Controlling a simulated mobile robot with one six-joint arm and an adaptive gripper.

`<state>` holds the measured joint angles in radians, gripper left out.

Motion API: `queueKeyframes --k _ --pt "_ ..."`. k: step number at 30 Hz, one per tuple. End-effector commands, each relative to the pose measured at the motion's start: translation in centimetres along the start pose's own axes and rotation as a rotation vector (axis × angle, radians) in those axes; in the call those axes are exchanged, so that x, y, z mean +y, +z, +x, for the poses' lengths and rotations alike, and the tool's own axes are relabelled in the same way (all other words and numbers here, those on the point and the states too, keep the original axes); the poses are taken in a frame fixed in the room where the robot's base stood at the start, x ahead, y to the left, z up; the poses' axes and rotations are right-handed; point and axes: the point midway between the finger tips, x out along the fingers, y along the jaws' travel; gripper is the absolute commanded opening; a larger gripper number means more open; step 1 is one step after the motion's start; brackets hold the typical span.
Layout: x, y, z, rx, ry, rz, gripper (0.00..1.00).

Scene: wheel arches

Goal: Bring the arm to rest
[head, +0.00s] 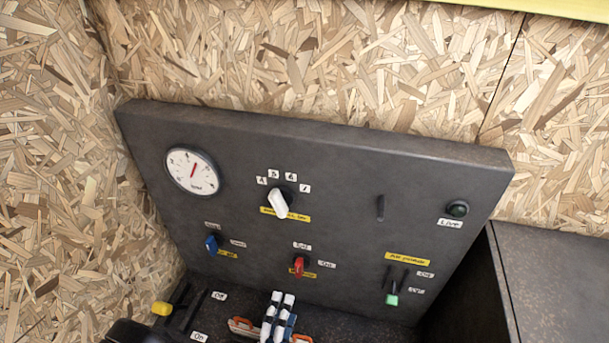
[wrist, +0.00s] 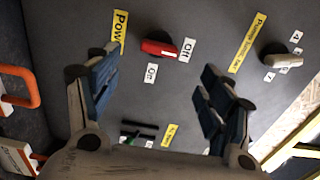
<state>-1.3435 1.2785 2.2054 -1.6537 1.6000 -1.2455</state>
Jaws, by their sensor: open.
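My gripper (wrist: 160,68) shows in the wrist view with its two blue-padded fingers spread wide apart. Nothing is between them. Beyond the fingertips is the dark control panel (wrist: 212,30), with a red switch (wrist: 158,48) close to the line between the tips. No contact with the panel shows.
The panel also carries a gauge (head: 191,171), a white selector knob (head: 279,203), a blue switch (head: 211,243), a green-tipped lever (head: 392,300) and a round lamp (head: 458,208). A yellow-tipped lever (head: 162,308) is at lower left.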

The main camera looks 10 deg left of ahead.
Motion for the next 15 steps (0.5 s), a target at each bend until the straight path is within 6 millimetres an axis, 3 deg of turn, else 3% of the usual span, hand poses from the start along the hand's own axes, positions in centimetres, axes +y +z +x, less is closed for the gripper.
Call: queueKeyframes --k 5,8,12,15 --pt "-0.9 -0.6 0.7 0.05 -0.001 0.048 0.73" --pt "-3.0 -2.6 2.2 0.182 -0.008 0.172 0.73" --pt "-7.0 -7.8 4.5 0.476 -0.044 0.457 0.73" --pt "-9.4 -12.2 4.9 0.7 -0.094 0.683 0.73"
